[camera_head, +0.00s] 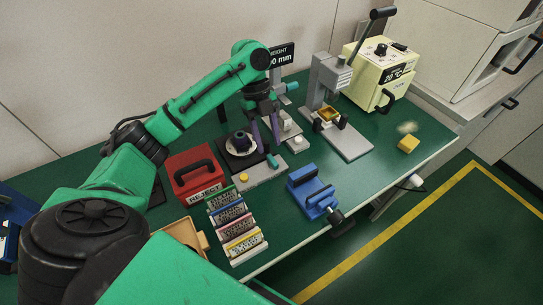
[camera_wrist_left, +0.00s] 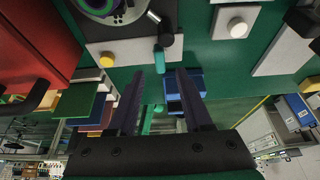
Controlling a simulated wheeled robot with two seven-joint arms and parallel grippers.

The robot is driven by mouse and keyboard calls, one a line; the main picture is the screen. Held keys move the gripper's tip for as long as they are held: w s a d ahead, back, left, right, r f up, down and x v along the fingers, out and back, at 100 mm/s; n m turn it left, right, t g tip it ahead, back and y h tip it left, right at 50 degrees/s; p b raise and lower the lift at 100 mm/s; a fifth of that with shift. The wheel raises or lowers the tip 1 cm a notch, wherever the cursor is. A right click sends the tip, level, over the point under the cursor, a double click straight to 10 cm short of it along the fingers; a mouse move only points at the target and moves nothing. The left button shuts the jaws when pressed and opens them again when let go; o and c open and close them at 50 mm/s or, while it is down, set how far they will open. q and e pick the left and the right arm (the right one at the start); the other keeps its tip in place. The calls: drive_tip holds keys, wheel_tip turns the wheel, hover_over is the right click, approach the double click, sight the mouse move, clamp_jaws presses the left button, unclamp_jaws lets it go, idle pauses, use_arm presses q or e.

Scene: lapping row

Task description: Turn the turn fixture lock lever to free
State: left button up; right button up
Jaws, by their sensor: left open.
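The turn fixture (camera_head: 258,178) stands mid-bench, a pale plate with a dark back part. It carries a round disc (camera_head: 240,150) with a dark part on it, and a yellow button (camera_head: 244,177). Its lock lever (camera_head: 272,161) has a teal grip; in the left wrist view the lever (camera_wrist_left: 160,60) shows a black pivot end, with the grip pointing toward my gripper. My left gripper (camera_head: 265,136) points down above the fixture, open and empty. In the left wrist view its fingertips (camera_wrist_left: 160,76) lie either side of the grip's line, apart from it. My right gripper is out of view.
A red REJECT box (camera_head: 195,172) stands left of the fixture, with several coloured label racks (camera_head: 232,222) in front. A blue vise (camera_head: 312,190) is to the right. A lever press (camera_head: 328,85) and a yellow oven (camera_head: 375,72) stand behind. Bench space near the yellow block (camera_head: 408,144) is clear.

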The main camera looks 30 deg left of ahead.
sight(272, 159)
use_arm(q)
drive_tip(key=x, duration=0.5)
clamp_jaws()
drive_tip(key=shift+r+n+p, duration=0.15)
drive_tip(key=shift+n+p, duration=0.15)
drive_tip(key=shift+p, duration=0.55)
drive_tip(key=n+t+p, duration=0.1)
drive_tip(key=n+p, duration=0.3)
drive_tip(key=p, duration=0.2)
drive_tip(key=n+t+p, duration=0.2)
drive_tip(key=n+p, duration=0.3)
drive_tip(key=p, duration=0.1)
drive_tip(key=n+t+p, duration=0.2)
drive_tip(key=n+p, duration=0.2)
drive_tip(key=p, duration=0.2)
drive_tip(key=shift+s+r+n+y+p, duration=0.15)
drive_tip(key=shift+s+n+y+p, duration=0.15)
drive_tip(key=shift+s, duration=0.05)
drive_tip(key=shift+n+t+y+p, duration=0.3)
drive_tip(key=shift+n+t+p, duration=0.2)
drive_tip(key=shift+n+p, duration=0.55)
drive_tip(key=shift+f+n+y+p, duration=0.3)
drive_tip(key=shift+n+p, duration=0.25)
drive_tip(key=shift+n, duration=0.3)
